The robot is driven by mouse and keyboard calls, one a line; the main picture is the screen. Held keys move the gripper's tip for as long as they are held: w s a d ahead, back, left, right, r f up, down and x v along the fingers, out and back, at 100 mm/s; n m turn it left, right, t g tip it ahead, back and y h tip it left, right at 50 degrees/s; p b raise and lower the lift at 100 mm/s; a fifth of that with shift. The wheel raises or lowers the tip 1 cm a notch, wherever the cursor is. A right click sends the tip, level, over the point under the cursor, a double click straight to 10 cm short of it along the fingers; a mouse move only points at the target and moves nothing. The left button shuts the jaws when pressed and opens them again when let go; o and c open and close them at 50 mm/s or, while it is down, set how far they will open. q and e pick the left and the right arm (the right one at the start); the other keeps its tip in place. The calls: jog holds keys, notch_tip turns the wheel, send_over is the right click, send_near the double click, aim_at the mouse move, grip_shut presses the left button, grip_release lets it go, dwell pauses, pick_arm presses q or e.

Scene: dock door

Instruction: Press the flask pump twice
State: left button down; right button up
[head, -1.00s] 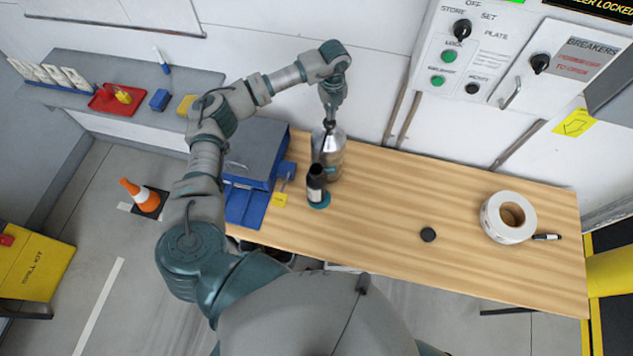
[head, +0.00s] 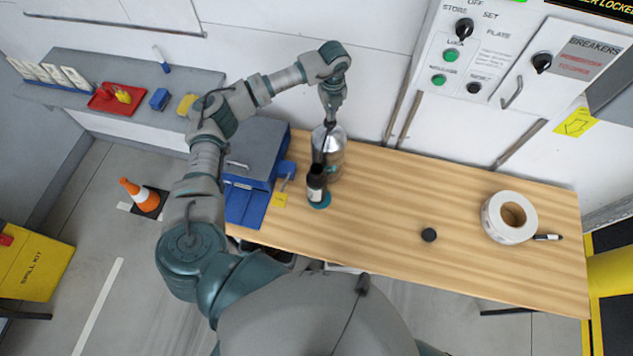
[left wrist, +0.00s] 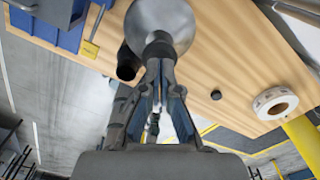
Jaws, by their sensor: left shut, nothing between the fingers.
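The silver metal flask (head: 335,158) stands upright near the back left of the wooden table. My left gripper (head: 329,123) points down at the top of the flask, with its fingers shut and empty. In the left wrist view, the shut fingertips (left wrist: 159,62) overlap the flask's round shiny body (left wrist: 160,18). The flask's pump top is hidden behind the fingers, so I cannot tell if they touch it.
A blue box (head: 255,150) is to the left. A tape roll (head: 509,217), a marker (head: 547,237) and a black puck (head: 429,235) lie to the right.

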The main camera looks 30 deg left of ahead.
pick_arm(q)
jog(key=shift+f+b, duration=0.85)
jog(key=shift+f, duration=0.75)
jog(key=shift+r, duration=0.2)
jog(key=shift+r+p, duration=1.25)
jog(key=shift+r, duration=0.45)
jog(key=shift+f, duration=0.1)
